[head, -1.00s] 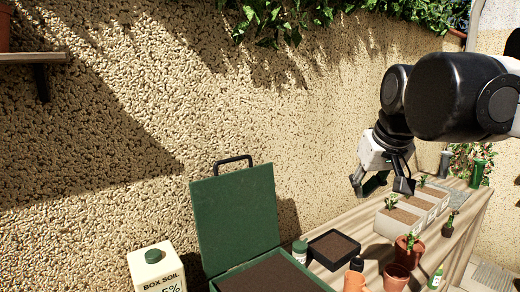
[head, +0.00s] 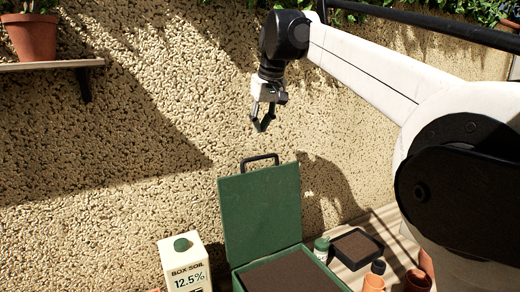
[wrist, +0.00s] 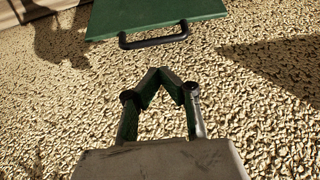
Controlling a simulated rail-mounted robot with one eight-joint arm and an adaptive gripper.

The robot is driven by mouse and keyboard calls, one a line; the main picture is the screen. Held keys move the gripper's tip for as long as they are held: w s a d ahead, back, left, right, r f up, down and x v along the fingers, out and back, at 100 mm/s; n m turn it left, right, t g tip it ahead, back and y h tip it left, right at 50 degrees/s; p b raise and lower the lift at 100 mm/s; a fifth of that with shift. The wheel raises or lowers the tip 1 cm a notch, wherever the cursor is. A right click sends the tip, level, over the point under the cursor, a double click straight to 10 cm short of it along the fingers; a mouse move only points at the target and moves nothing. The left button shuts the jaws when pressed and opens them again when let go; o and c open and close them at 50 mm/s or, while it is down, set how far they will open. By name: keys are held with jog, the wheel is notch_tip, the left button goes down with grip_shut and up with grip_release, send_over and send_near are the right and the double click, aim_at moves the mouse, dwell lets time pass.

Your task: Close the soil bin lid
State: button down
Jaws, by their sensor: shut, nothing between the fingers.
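The green soil bin lid (head: 260,208) stands open and upright at the back of the bin, with a black handle (head: 259,159) on its top edge. The green bin (head: 243,281) below it holds dark soil (head: 292,274); its lower part is cut off by the frame. My gripper (head: 262,127) hangs above the lid near the wall, apart from it, fingers shut and empty. In the wrist view, the gripper's fingertips (wrist: 170,80) point toward the lid (wrist: 155,14) and its handle (wrist: 153,41), with a gap between.
The textured wall (head: 130,130) is close behind, with a shelf (head: 50,65) upper left.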

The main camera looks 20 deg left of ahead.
jog(key=x, duration=0.6)
jog(key=p+x, duration=0.1)
jog(key=x, duration=0.2)
jog(key=shift+a+f, duration=0.25)
jog(key=shift+a, duration=0.2)
jog(key=shift+w+f, duration=0.1)
jog(key=shift+f, duration=0.15)
